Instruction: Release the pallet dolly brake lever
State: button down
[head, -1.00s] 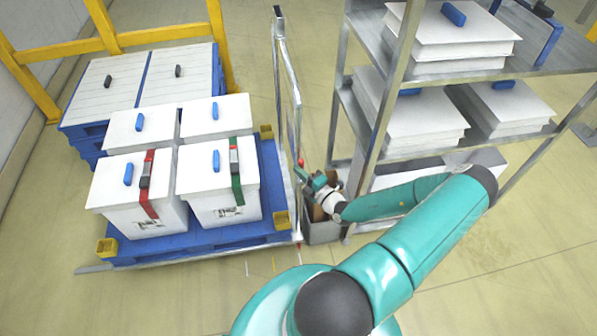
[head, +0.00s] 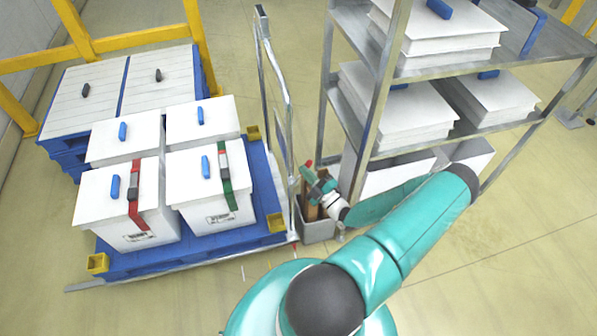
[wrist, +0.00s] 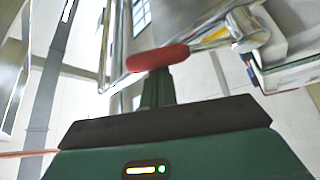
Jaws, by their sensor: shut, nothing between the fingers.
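The brake lever's red grip (wrist: 158,57) lies across the top of my shut fingers in the wrist view, with a metal rod running right from it. In the head view the red grip (head: 309,163) is small, just right of the dolly's upright metal handle frame (head: 287,105). My gripper (head: 312,176) is directly below it and looks shut and empty. In the wrist view my fingers (wrist: 157,85) are together, close to or touching the grip; I cannot tell which. The blue pallet (head: 190,248) stands on the dolly and carries white lidded boxes.
A metal shelf rack (head: 372,125) with stacked white lids stands close right of my gripper. A grey bin (head: 318,231) is on the floor beneath it. A yellow rail (head: 120,40) stands behind the pallets. The floor in front is clear.

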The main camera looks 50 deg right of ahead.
jog(key=s+d+f+m+t+h, duration=0.1)
jog(key=s+d+f+m+h, duration=0.1)
jog(key=s+d+f+m, duration=0.1)
jog(key=shift+d+f+m, duration=0.45)
jog(key=shift+f+m, duration=0.4)
jog(key=shift+m, duration=0.15)
jog(key=shift+f, duration=0.1)
